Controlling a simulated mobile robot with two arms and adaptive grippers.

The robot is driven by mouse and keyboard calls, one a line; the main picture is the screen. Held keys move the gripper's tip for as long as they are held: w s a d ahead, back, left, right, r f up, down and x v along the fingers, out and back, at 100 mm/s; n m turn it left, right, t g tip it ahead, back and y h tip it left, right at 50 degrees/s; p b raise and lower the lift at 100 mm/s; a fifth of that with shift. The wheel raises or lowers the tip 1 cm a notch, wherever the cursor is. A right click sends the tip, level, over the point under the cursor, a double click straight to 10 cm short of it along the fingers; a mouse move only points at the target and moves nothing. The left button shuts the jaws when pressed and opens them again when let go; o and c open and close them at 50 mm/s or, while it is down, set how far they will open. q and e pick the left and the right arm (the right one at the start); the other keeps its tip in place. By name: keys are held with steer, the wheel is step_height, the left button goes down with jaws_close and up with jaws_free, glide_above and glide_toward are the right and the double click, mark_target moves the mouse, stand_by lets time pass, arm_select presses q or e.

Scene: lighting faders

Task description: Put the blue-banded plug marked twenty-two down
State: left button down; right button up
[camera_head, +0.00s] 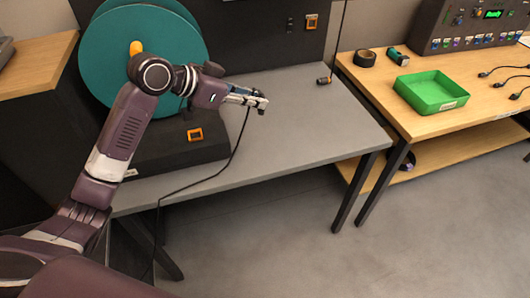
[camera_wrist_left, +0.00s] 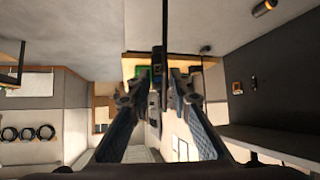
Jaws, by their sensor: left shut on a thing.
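My left gripper (camera_head: 258,99) is above the grey table (camera_head: 290,140), towards its middle. It is shut on a small dark plug (camera_head: 261,111), which shows just below the fingertips. A black cable (camera_head: 240,138) runs from the gripper across the table and over its front edge. In the left wrist view the dark plug (camera_wrist_left: 155,98) is between the two fingers of the left gripper (camera_wrist_left: 157,92). Its band and number cannot be made out. My right gripper is not in view.
A large teal reel (camera_head: 125,50) stands at the table's left. A dark, orange-ended connector (camera_head: 324,80) is at the back right on a cord. The wooden table (camera_head: 425,118) at right carries a green tray (camera_head: 430,92), a socket panel (camera_head: 470,30) and cables.

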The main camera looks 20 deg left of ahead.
arm_select(q)
steer(key=w+a+n+b, duration=0.1)
steer(key=w+a, duration=0.1)
steer(key=w, duration=0.4)
steer(key=shift+t+y, duration=0.4)
steer(key=shift+a+f+p, duration=0.15)
steer(key=shift+f+p, duration=0.35)
steer(key=shift+f, duration=9.25)
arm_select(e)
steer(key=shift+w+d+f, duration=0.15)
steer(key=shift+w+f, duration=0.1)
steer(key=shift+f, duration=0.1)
arm_select(q)
steer(key=shift+f, duration=0.1)
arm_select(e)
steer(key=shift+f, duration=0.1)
arm_select(q)
steer(key=shift+f+b, duration=0.25)
steer(key=shift+b, duration=0.1)
steer(key=c, duration=1.8)
jaws_free()
steer(key=shift+o, duration=0.2)
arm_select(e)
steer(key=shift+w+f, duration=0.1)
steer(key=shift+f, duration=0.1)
arm_select(q)
steer(key=shift+r, duration=0.15)
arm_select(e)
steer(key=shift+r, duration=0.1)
